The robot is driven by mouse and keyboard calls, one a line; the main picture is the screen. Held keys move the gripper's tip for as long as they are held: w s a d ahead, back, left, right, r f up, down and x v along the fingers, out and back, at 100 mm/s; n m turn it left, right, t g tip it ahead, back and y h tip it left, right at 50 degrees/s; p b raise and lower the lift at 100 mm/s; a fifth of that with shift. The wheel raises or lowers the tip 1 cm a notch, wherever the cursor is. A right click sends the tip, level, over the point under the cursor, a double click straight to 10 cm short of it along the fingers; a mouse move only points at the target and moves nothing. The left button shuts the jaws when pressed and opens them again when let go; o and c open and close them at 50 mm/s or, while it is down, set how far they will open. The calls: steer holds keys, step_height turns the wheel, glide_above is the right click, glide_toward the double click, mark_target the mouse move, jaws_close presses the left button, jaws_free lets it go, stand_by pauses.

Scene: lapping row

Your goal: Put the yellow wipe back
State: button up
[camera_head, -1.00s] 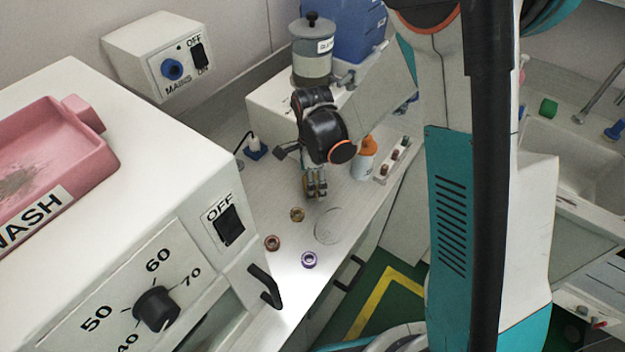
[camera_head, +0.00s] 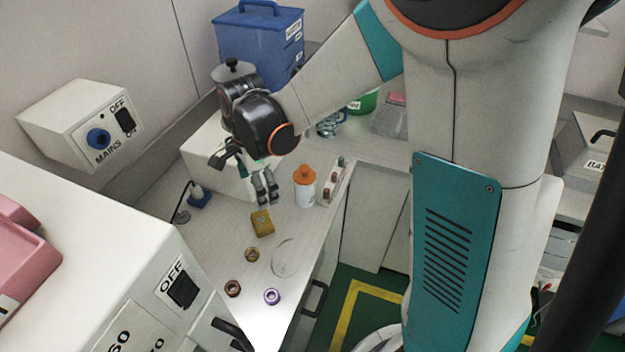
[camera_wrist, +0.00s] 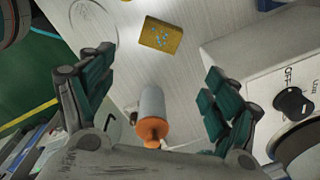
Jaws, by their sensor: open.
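The yellow wipe (camera_head: 262,222) is a small yellow block lying on the pale bench, behind a brass-coloured ring. In the wrist view the wipe (camera_wrist: 161,36) shows blue-green marks on its top and lies beyond my fingertips. My gripper (camera_head: 264,188) is open and empty, on the far side of the wipe and apart from it. In the wrist view its two fingers (camera_wrist: 158,82) are spread wide with nothing gripped between them.
A white bottle with an orange cap (camera_head: 304,188) stands just right of my gripper; a small rack (camera_head: 333,182) is beside it. A clear disc (camera_head: 285,258), brass ring (camera_head: 251,254), brown ring (camera_head: 233,288) and purple ring (camera_head: 272,296) lie nearer. A white machine (camera_head: 208,160) stands behind.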

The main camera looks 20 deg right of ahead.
steer(key=s+d+r+n+t, duration=0.3)
steer(key=s+d+r+n, duration=0.2)
steer(key=s+r+n, duration=0.2)
steer(key=s+d+r+n+t, duration=0.3)
steer(key=s+d+r+n, duration=0.2)
steer(key=s+n, duration=0.4)
steer(key=shift+s+r+n+t, duration=0.3)
steer(key=shift+s+r+t, duration=0.1)
steer(key=shift+r, duration=0.5)
